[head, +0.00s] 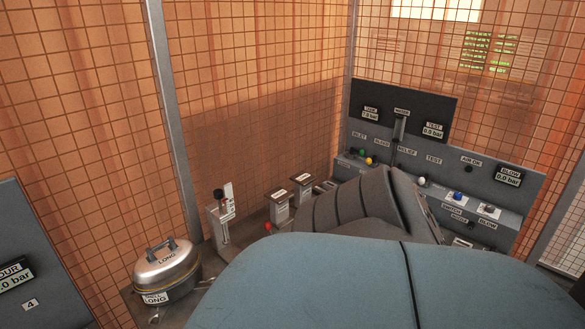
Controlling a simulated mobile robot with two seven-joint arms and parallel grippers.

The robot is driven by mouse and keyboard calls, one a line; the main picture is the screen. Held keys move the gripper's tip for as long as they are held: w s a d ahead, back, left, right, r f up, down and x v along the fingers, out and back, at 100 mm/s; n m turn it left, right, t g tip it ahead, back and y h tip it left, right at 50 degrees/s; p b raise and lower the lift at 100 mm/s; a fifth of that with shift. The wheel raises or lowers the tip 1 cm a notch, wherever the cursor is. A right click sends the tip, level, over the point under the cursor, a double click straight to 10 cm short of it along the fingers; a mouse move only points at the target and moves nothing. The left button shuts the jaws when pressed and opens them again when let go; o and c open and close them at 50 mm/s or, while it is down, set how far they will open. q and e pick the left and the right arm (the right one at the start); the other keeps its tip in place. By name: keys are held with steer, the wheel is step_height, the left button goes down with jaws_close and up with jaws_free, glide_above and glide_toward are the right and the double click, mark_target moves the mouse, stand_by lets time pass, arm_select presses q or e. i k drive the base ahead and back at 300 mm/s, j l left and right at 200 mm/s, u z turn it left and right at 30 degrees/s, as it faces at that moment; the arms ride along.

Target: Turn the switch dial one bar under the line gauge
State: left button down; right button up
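A grey control panel (530,192) stands at the back right with small labelled gauges and knobs. A label that seems to read SWITCH (452,211) is on its lower ledge, near a blue knob (457,196); its dial setting is too small to read. A TANK gauge (370,115) reads about 1.0 bar or so, and a TEST gauge (433,131) and a BLOW gauge (508,178) show small numbers. No gauge that I can read as LINE is visible. My large arm parts cover the lower middle and part of the panel's ledge. Neither gripper is in view.
A metal lidded pot (166,266) marked LONG sits at the lower left. A lever stand (221,220) and small labelled posts (279,205) stand between it and the panel. A grey cabinet (35,250) with a bar readout is at far left. Orange mesh walls enclose the back.

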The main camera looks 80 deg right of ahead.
mark_target(457, 196)
steer(key=l+z, duration=0.2)
steer(key=z, duration=0.3)
steer(key=l+z, duration=0.2)
steer(key=z, duration=0.25)
steer(key=l+z, duration=0.2)
steer(key=z, duration=0.3)
steer(key=i+l+z, duration=0.1)
steer(key=l+z, duration=0.15)
steer(key=i+l+z, duration=0.25)
steer(key=l, duration=0.2)
steer(key=i+l+z, duration=0.1)
steer(key=l+z, duration=0.15)
steer(key=l, duration=0.05)
